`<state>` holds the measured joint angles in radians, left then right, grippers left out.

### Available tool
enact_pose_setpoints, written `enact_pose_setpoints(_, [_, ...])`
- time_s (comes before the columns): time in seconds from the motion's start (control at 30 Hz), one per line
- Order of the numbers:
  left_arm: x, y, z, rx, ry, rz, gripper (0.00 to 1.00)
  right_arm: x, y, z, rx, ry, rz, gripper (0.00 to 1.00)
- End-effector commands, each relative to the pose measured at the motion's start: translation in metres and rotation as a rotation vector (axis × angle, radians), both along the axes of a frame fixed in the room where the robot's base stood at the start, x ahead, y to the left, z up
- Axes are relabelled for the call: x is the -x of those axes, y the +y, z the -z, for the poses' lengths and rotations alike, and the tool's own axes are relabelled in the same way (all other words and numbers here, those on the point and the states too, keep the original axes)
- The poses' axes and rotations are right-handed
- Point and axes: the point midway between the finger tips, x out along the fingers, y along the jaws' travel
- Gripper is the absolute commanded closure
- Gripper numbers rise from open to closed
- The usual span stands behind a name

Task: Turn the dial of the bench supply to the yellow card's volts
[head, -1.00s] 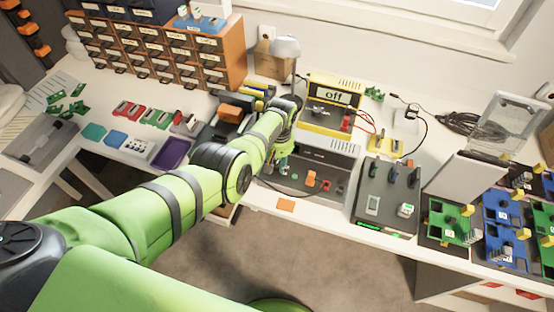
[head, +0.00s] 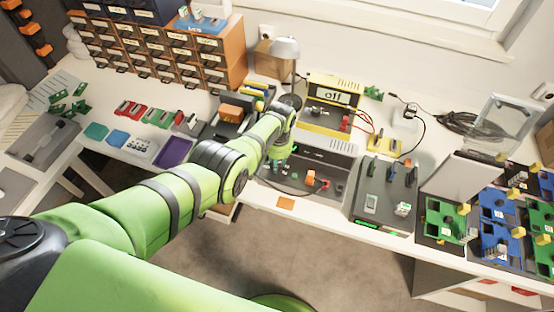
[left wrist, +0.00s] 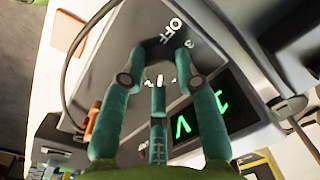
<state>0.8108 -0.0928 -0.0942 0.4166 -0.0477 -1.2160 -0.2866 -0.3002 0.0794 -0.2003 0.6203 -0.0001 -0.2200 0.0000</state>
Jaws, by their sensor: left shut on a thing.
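The bench supply (head: 325,146) is a grey box on the bench, in front of a yellow instrument whose screen reads "off". In the left wrist view its dark front panel (left wrist: 205,62) carries the marks "OFF" and "3" and a display (left wrist: 205,117) with green characters, partly covered by a finger. My left gripper (left wrist: 160,58), also in the head view (head: 279,157), is at this panel. Its teal fingers are shut on the dial, which they mostly hide; small white marks show between them. I cannot read the dial's setting. I cannot make out a yellow card with volts.
The yellow instrument (head: 332,93) and its red leads stand behind the supply. An orange card (head: 286,203) lies at the bench's front edge. A lamp (head: 286,48) and drawer cabinet (head: 160,50) are behind my arm.

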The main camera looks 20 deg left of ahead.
Motion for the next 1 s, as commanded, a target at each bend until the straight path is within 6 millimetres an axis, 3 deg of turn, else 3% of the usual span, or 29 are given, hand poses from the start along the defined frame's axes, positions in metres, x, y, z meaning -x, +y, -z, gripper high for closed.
enact_pose_setpoints(0.4, [0.0039,0.0004,0.0032,0.0,0.01,0.171,1.0,0.0001,0.0002,-0.003,0.0,0.0,0.0,0.6])
enact_pose_setpoints(0.9, [0.004,0.0,0.0034,0.001,0.009,0.188,1.0,0.0001,0.0001,-0.0031,0.0,0.0,0.0,0.6])
enact_pose_setpoints(0.93, [0.004,0.0,0.0034,0.001,0.009,0.188,0.64,0.0001,0.0001,-0.0031,0.0,0.0,0.0,0.6])
enact_pose_setpoints(1.0, [0.0037,-0.0001,0.0031,0.001,0.008,0.188,0.44,0.0001,0.0,-0.0031,0.0,0.0,0.0,0.6])
